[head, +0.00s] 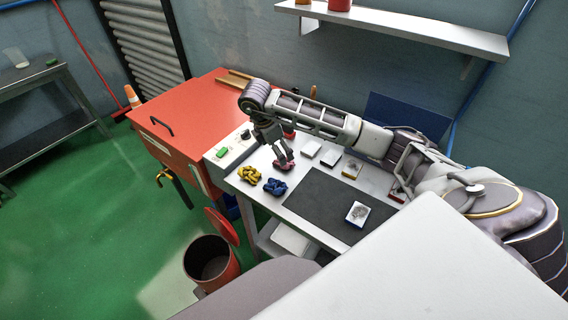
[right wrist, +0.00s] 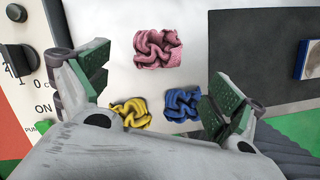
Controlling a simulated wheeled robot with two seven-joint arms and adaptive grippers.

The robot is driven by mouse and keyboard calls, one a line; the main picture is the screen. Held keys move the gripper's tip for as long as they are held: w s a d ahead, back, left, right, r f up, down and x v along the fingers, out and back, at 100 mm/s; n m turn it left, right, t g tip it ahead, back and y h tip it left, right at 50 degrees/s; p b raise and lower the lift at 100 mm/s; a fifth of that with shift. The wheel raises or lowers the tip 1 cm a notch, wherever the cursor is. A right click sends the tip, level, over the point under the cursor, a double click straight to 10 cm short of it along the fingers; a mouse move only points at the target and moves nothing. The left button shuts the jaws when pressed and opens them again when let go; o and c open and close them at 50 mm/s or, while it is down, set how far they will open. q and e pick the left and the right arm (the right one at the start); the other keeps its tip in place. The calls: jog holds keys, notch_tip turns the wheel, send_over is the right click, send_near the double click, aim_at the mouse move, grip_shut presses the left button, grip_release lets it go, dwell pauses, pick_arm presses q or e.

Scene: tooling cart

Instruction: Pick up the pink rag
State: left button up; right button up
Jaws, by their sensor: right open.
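The pink rag (head: 284,166) lies crumpled on the white cart top, behind the yellow and blue rags. My right gripper (head: 281,158) points down over it in the head view and partly covers it. In the right wrist view the pink rag (right wrist: 158,47) lies near the top middle, beyond the line between the fingertips. The right gripper (right wrist: 157,80) is open with its green pads wide apart and nothing between them gripped. Whether it touches the rag cannot be told. My left gripper is not in view.
A yellow rag (head: 249,174) and a blue rag (head: 275,187) lie close by. A dark mat (head: 318,200) is to the right, with a small box (head: 357,213) on it. More small boxes stand behind. A control panel (head: 233,149) is on the left.

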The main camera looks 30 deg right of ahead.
jog(key=shift+x, duration=0.95)
jog(key=shift+d+f, duration=0.1)
jog(key=shift+f, duration=0.25)
jog(key=shift+w+d+f, duration=0.1)
jog(key=shift+d+f, duration=0.15)
jog(key=shift+f, duration=0.15)
jog(key=x, duration=0.1)
jog(key=p+x, duration=0.1)
jog(key=shift+w+d+f, duration=0.15)
jog(key=shift+d+f, duration=0.1)
jog(key=shift+d, duration=0.05)
jog(key=shift+d+f, duration=0.1)
jog(key=shift+f, duration=0.3)
jog(key=shift+d+f, duration=0.1)
jog(key=shift+f, duration=0.25)
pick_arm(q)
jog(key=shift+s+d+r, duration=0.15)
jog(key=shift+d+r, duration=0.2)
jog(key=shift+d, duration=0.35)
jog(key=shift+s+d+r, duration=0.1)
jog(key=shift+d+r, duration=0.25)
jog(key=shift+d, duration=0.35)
